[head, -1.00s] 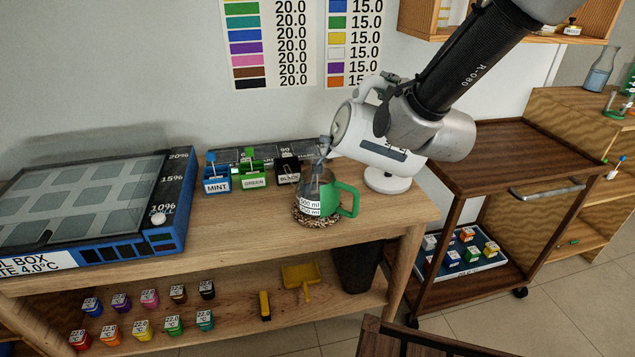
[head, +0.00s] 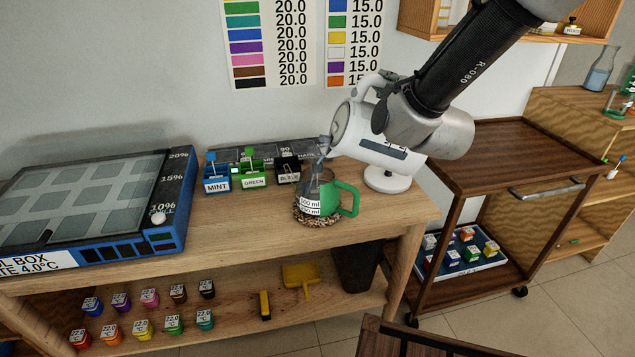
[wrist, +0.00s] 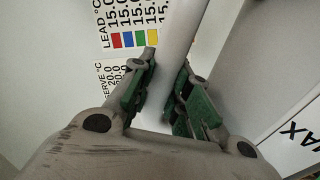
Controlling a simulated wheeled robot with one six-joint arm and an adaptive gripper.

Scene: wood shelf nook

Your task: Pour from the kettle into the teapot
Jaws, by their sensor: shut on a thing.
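The white kettle (head: 365,140) is tipped over to the left, its spout (head: 325,148) pointing down over the teapot's open top. A greyish streak shows between spout and teapot; I cannot tell how much of it is liquid. The teapot (head: 318,192) is clear with a green handle on its right and volume labels on its front. It stands upright on a round woven mat (head: 312,222). My gripper (wrist: 165,92) is shut on the kettle's white handle (wrist: 180,35), with green pads on both sides. In the head view my wrist hides part of the kettle.
A white round kettle base (head: 388,181) stands right of the teapot. Labelled tea boxes (head: 252,176) sit behind left, and a blue-edged cool box (head: 95,205) fills the left of the shelf top. A wooden cart (head: 500,160) stands at right.

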